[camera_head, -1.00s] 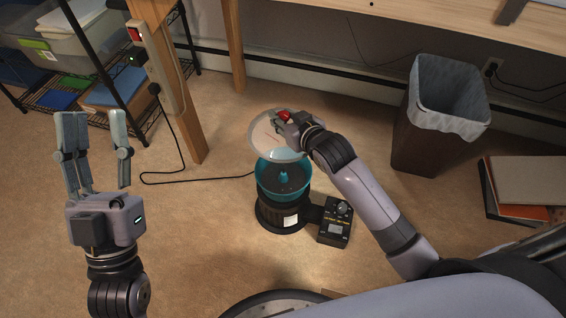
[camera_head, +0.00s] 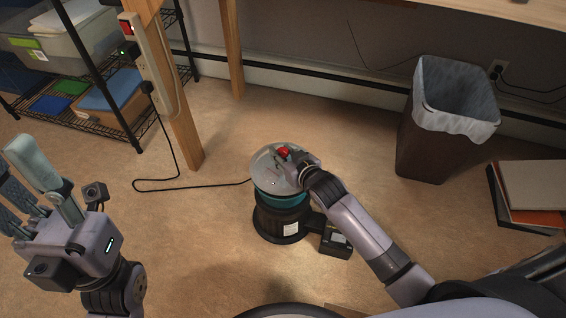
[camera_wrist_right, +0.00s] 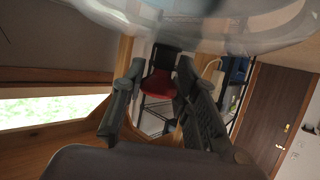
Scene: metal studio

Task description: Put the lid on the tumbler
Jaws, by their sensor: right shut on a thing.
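The clear round lid (camera_head: 268,176) with a red knob (camera_head: 283,152) is over the top of the tumbler, which has a teal bowl (camera_head: 283,202) and a black base (camera_head: 270,224). The lid looks slightly tilted and covers most of the bowl's opening; I cannot tell whether its rim touches all round. My right gripper (camera_head: 288,158) is shut on the lid's knob. In the right wrist view the lid (camera_wrist_right: 200,28) spans the top, above the fingers. My left gripper (camera_head: 32,178) is raised at the left edge, open and empty, far from the tumbler.
A grey-lined waste bin (camera_head: 445,130) stands to the right, with flat boxes (camera_head: 530,190) beside it. A wooden table leg (camera_head: 183,130) and a wire shelf (camera_head: 110,110) are at the back left. A black cord (camera_head: 170,186) runs to the tumbler. Open floor lies around it.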

